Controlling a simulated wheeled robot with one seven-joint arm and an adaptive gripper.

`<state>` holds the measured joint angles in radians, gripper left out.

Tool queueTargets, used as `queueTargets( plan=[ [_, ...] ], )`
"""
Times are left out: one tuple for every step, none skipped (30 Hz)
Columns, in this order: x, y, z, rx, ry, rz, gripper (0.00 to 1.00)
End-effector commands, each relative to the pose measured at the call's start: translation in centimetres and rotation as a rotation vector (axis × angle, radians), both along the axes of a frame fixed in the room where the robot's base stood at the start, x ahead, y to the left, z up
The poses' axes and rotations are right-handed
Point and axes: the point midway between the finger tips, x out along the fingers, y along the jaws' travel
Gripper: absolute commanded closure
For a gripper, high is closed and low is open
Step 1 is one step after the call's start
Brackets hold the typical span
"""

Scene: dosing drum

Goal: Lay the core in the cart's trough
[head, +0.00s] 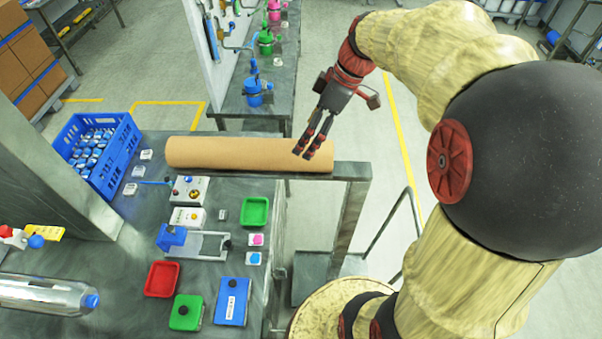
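The core looks to be the long brown cardboard tube (225,152). It lies level along a grey metal ledge (350,171) at the back of the bench. My gripper (305,155) points down at the tube's right end, and its dark fingers overlap that end in the picture. The fingers look close together, with a narrow gap. I cannot tell whether they touch the tube. A low grey platform with a rail (398,212) stands right of the bench and may be the cart. My arm covers part of that area, and I cannot make out a trough.
A blue crate of cans (128,168) stands at the bench's left. Small devices, a green tray (255,212), a red tray (162,279) and a clear bottle (45,294) crowd the bench. A second bench (235,95) stands behind. Open floor shows at the right.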

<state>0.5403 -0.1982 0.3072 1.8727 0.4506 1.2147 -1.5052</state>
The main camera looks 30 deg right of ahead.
Motion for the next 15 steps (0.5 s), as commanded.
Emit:
queueTargets(
  plan=[
    [-1.1, 1.8, 0.8, -0.029, 0.012, -0.037, 0.13],
    [-1.7, 2.7, 1.0, -0.045, 0.022, -0.073, 0.13],
    [-2.6, 3.8, 1.4, -0.066, 0.032, -0.121, 0.13],
    [-3.3, 4.5, 1.6, -0.08, 0.037, -0.158, 0.13],
    [-4.0, 5.2, 1.8, -0.095, 0.04, -0.195, 0.13],
    [-4.9, 6.1, 2.0, -0.111, 0.04, -0.245, 0.13],
    [-5.6, 6.7, 2.1, -0.122, 0.039, -0.283, 0.13],
    [-6.3, 7.3, 2.2, -0.132, 0.034, -0.321, 0.13],
    [-7.2, 8.0, 2.4, -0.142, 0.027, -0.371, 0.13],
    [-7.9, 8.5, 2.4, -0.147, 0.02, -0.409, 0.13],
    [-8.6, 9.0, 2.5, -0.151, 0.01, -0.447, 0.13],
    [-9.5, 9.5, 2.5, -0.153, -0.005, -0.497, 0.13],
    [-10.1, 9.9, 2.6, -0.153, -0.017, -0.533, 0.13],
    [-10.7, 10.2, 2.6, -0.149, -0.029, -0.568, 0.13],
    [-11.5, 10.6, 2.5, -0.143, -0.045, -0.612, 0.13]
  ],
)
